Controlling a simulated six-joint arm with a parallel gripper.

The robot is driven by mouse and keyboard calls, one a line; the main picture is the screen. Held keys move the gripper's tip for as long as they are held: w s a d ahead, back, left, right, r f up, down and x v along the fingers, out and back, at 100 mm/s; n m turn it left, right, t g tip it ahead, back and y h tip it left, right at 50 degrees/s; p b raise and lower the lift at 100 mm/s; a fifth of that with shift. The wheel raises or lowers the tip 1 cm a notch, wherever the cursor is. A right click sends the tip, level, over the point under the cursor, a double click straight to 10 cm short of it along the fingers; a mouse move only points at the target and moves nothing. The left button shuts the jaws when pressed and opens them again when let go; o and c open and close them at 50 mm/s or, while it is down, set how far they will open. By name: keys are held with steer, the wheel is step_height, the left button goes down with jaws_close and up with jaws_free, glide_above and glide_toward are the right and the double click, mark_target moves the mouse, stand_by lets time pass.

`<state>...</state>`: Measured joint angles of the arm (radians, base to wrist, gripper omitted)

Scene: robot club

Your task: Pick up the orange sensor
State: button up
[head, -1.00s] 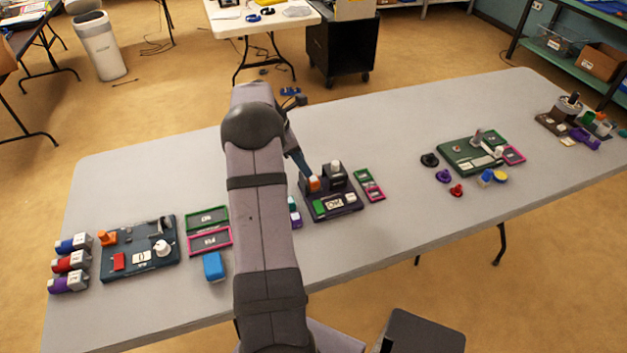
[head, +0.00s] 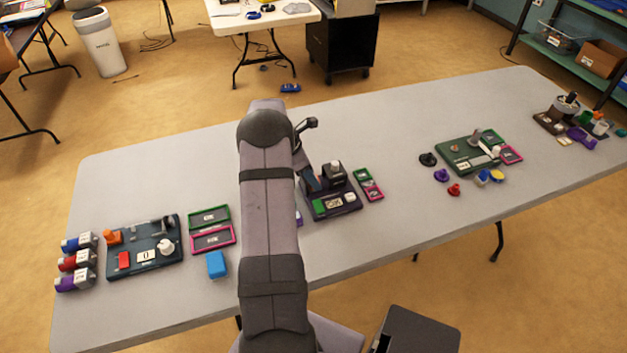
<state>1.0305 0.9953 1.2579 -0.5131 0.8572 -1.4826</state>
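An orange piece (head: 112,236) sits on the dark teal board (head: 140,262) at the left of the table. My gripper (head: 311,184) is low at the left side of the dark purple board (head: 345,209) in the middle. The orange piece seen on that board earlier does not show now; my gripper and arm cover that spot. The fingertips are too small and hidden to tell whether they are open or hold anything.
A black block with a knob (head: 334,175) stands on the middle board close to my gripper. Green and pink trays (head: 368,184) lie to its right. A dark green board (head: 465,158) with several small pieces is farther right. The table between is clear.

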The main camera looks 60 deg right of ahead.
steer(key=shift+f, duration=0.15)
jaws_close()
